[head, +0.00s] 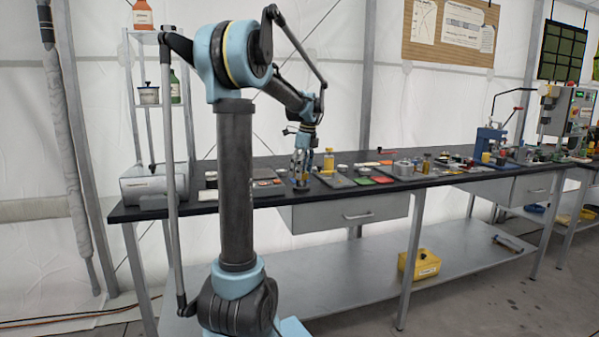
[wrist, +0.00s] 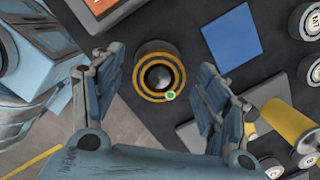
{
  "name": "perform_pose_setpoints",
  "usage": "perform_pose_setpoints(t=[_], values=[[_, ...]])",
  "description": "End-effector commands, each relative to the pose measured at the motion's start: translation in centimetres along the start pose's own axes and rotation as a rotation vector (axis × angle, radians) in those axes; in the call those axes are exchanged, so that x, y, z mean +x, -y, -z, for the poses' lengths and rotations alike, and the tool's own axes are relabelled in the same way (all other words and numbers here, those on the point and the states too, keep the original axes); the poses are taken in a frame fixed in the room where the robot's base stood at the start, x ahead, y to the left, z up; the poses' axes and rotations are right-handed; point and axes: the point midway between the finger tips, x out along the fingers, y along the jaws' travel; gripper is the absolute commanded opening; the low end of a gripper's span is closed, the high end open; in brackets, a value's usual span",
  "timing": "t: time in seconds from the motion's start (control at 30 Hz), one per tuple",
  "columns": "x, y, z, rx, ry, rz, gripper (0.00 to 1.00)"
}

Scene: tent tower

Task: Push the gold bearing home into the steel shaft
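A round piece with gold and dark rings around a dark domed middle (wrist: 158,77) stands on the black bench top in the wrist view. I take the gold ring as the bearing and the dark middle as the shaft; how deep the ring sits I cannot tell. A small green dot lies on its rim. My gripper (wrist: 160,86) is open, its two blue fingers apart on either side of this piece with gaps to both. In the head view my gripper (head: 302,158) points down over the bench, and its fingers partly hide what is below.
A yellow cylinder (wrist: 287,122) stands close to the right finger; it also shows in the head view (head: 328,160). A blue square (wrist: 231,38) lies flat beyond. White-topped round pieces (wrist: 306,20) line the right.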

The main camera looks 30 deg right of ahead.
Motion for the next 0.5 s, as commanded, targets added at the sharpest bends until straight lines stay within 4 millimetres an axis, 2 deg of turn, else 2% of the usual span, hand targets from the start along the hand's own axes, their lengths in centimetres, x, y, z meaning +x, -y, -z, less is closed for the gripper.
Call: perform_pose_setpoints(t=[0.27,0.37,0.5], values=[[-0.2,0.0,0.0,0.000,0.000,0.000,0.68],[-0.9,0.0,0.0,0.000,0.000,0.000,0.68],[-2.8,0.0,0.0,0.000,0.000,0.000,0.68]])
